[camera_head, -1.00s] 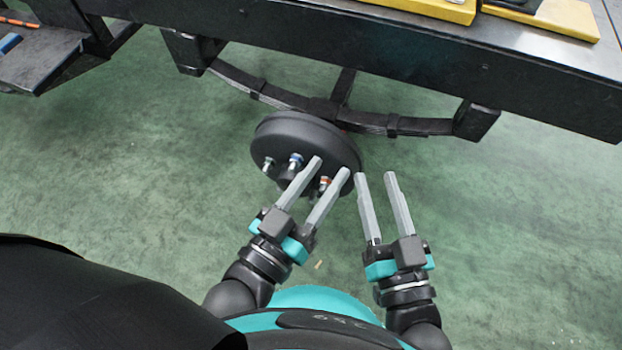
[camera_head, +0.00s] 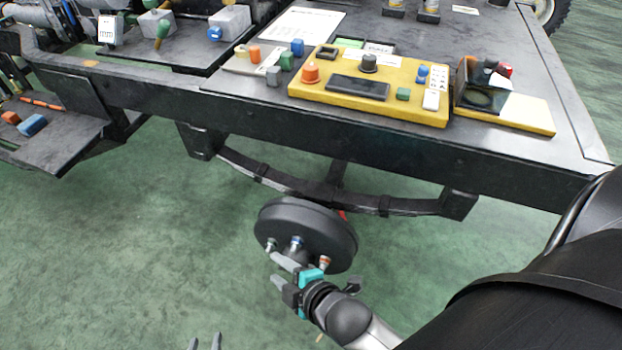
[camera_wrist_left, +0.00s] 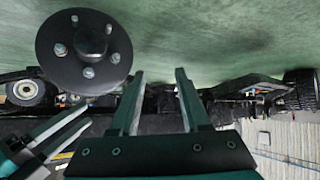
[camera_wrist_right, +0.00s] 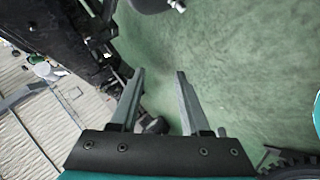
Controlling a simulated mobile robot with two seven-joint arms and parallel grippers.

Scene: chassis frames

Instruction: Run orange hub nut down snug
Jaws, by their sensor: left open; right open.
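The dark round hub (camera_head: 305,225) hangs below the chassis frame, its studded face toward me. An orange-marked nut (camera_head: 325,262) sits on its lower right stud; how far down it is, I cannot tell. A blue-marked nut (camera_head: 296,242) is on a stud left of it. My right gripper (camera_head: 275,267) is open and empty in front of the hub's lower left edge. My left gripper (camera_head: 205,342) is open, with only its fingertips showing at the bottom edge. In the left wrist view, the hub (camera_wrist_left: 84,50) is left of its open jaws (camera_wrist_left: 158,78); nut colours are unclear there.
A leaf spring (camera_head: 270,180) runs behind the hub under the black frame rail (camera_head: 350,150). A yellow control panel (camera_head: 400,105) and small coloured parts lie on the deck above. Green floor around the hub is clear.

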